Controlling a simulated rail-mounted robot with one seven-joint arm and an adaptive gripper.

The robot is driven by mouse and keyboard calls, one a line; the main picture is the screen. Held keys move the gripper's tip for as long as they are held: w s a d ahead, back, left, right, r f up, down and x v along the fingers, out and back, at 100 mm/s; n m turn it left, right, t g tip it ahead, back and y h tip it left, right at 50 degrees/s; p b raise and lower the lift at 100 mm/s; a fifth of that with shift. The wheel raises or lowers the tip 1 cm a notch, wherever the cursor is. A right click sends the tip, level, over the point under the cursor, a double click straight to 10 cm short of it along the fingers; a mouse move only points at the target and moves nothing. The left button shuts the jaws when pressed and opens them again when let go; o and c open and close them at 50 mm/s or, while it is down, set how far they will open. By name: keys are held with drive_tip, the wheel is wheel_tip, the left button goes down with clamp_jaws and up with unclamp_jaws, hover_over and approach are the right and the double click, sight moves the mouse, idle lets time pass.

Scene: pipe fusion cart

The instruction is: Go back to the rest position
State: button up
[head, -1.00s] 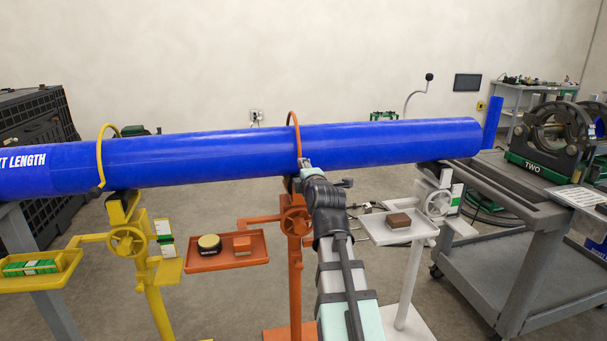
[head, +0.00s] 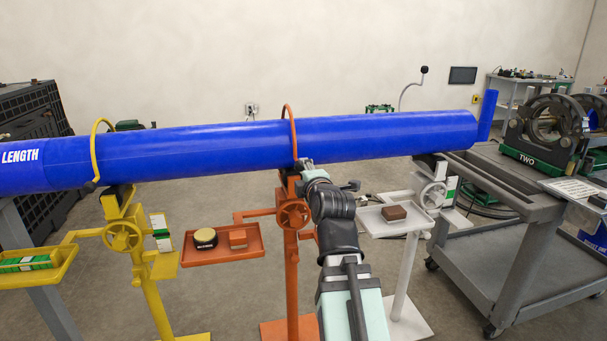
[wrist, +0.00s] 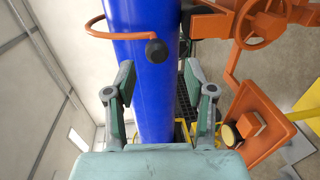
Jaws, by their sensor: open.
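My gripper (wrist: 155,95) is open and empty in the wrist view, its two fingers spread with the blue pipe (wrist: 146,70) showing behind the gap. The orange hoop (wrist: 115,36) with a dark knob (wrist: 156,49) crosses the pipe just beyond the fingers. In the head view my gripper (head: 306,163) is small and partly hidden by my arm, close to the pipe (head: 390,137) beside the orange stand (head: 292,250). Whether a finger touches the pipe cannot be told.
The orange tray (head: 215,257) holds a round tin (head: 205,239) and a block (head: 237,238). A yellow stand (head: 124,236) is at left. A white stand (head: 405,270) with a brown block (head: 393,212) is at right, near the grey cart (head: 540,235).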

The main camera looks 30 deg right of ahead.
drive_tip(key=a+f+m+g+y, duration=0.25)
drive_tip(key=f+m, duration=0.35)
drive_tip(key=f, duration=0.6)
drive_tip(key=a+f+m+g+y, duration=0.1)
drive_tip(key=f+m+g, duration=0.35)
drive_tip(key=f, duration=0.85)
drive_tip(key=s+a+f+m+g+y, duration=0.1)
drive_tip(key=s+a+f+m+g, duration=0.15)
drive_tip(key=f, duration=0.65)
drive_tip(key=s+a+f+m+g, duration=0.15)
drive_tip(key=s+a+f, duration=0.25)
drive_tip(key=f, duration=0.4)
drive_tip(key=s+a+f+m+g+y, duration=0.1)
drive_tip(key=s+a+f+g, duration=0.15)
drive_tip(key=f, duration=0.65)
drive_tip(key=s+a+f+g, duration=0.35)
drive_tip(key=s+f, duration=0.45)
drive_tip(key=s, duration=0.3)
drive_tip(key=s+a+f+g, duration=0.3)
drive_tip(key=s+a+f, duration=0.2)
drive_tip(key=s+f, duration=0.45)
drive_tip(key=s+a+f+g, duration=0.35)
drive_tip(key=s+f, duration=0.25)
drive_tip(key=s, duration=0.6)
wheel_tip(320, 180, up, 14)
drive_tip(key=n+p, duration=0.1)
drive_tip(key=p, duration=1.3)
drive_tip(key=shift+w+a+r+t, duration=0.15)
drive_tip(key=shift+w+a+t, duration=0.15)
drive_tip(key=shift+a+t, duration=0.15)
